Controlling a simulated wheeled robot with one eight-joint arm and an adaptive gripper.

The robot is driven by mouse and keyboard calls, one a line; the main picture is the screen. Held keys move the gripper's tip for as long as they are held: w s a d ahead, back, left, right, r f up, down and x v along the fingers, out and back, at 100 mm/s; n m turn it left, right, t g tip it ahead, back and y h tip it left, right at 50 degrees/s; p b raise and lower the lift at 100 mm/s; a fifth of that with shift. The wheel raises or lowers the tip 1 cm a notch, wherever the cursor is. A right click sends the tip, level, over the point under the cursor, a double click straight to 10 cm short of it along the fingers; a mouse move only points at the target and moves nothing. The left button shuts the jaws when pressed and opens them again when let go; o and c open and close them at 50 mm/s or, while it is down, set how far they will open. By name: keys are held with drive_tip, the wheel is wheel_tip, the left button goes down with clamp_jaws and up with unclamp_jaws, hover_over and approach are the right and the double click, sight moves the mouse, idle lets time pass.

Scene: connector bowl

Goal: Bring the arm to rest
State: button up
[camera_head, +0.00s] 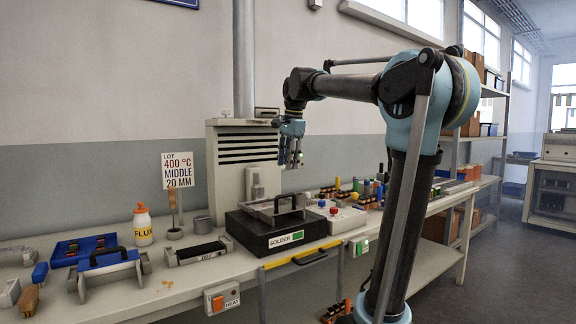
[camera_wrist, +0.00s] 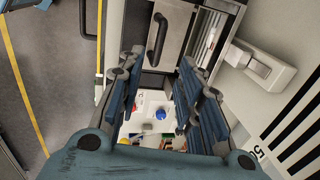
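My arm reaches from the right over the workbench, and my gripper (camera_head: 291,162) hangs fingers-down in the air in front of the grey slatted unit (camera_head: 243,143). It is well above the black solder box (camera_head: 276,231) and touches nothing. In the wrist view my gripper (camera_wrist: 160,68) has its two blue padded fingers spread apart. Nothing is held between them. Through the gap I see the bench far below with a white unit bearing a blue knob (camera_wrist: 160,114) and a red one. The black handle (camera_wrist: 157,38) of the solder box shows beyond the fingers.
A sign (camera_head: 178,171) reads 400 °C, middle, 20 mm. A flux bottle (camera_head: 142,226), a blue tray (camera_head: 83,248), a blue-handled grey holder (camera_head: 108,274) and a dark-topped block (camera_head: 199,250) stand on the left bench. Several small coloured parts crowd the right bench. The air around my gripper is clear.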

drive_tip(key=s+d+f+n, duration=0.3)
drive_tip(key=s+d+f, duration=0.2)
drive_tip(key=s+f, duration=0.5)
drive_tip(key=s+d+f+n, duration=0.4)
drive_tip(key=s+f, duration=0.6)
drive_tip(key=f, duration=0.5)
drive_tip(key=s+d+f+n+h, duration=0.1)
drive_tip(key=s+d+f+n, duration=0.3)
drive_tip(key=s+d+f, duration=0.4)
wheel_tip(320, 180, down, 5)
drive_tip(key=shift+s+r, duration=0.1)
drive_tip(key=shift+s, duration=1)
drive_tip(key=shift+w+f, duration=0.25)
drive_tip(key=shift+w, duration=0.25)
drive_tip(key=shift+s, duration=0.1)
